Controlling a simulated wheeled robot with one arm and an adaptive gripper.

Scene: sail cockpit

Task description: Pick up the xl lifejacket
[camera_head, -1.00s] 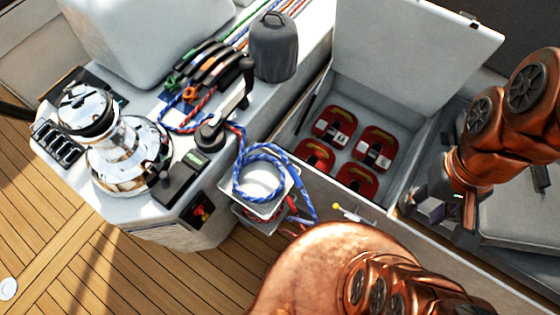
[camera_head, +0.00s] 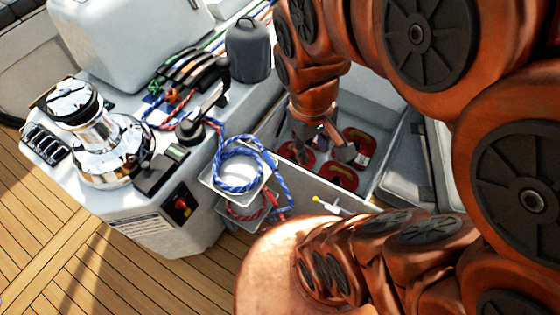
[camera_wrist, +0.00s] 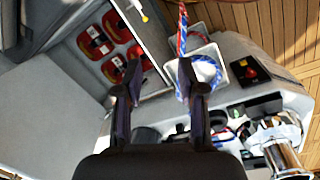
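Several red lifejacket packs lie in an open locker (camera_head: 385,125). In the head view, one shows at the front (camera_head: 340,178), one at the left (camera_head: 298,155) and one at the right (camera_head: 360,143), partly behind my gripper. The wrist view shows several packs, such as an upper one (camera_wrist: 115,26) and a lower one (camera_wrist: 114,70). Their pale labels are too small to read, so I cannot tell which is XL. My gripper (camera_head: 326,148) points down over the locker. Its fingers (camera_wrist: 160,78) are apart with nothing between them, above the packs.
The locker's front wall (camera_head: 310,188) stands between the packs and a pocket with coiled blue rope (camera_head: 240,170). A chrome winch (camera_head: 95,130) and a dark grey canister (camera_head: 248,50) stand to the left. My arm hides the raised lid in the head view.

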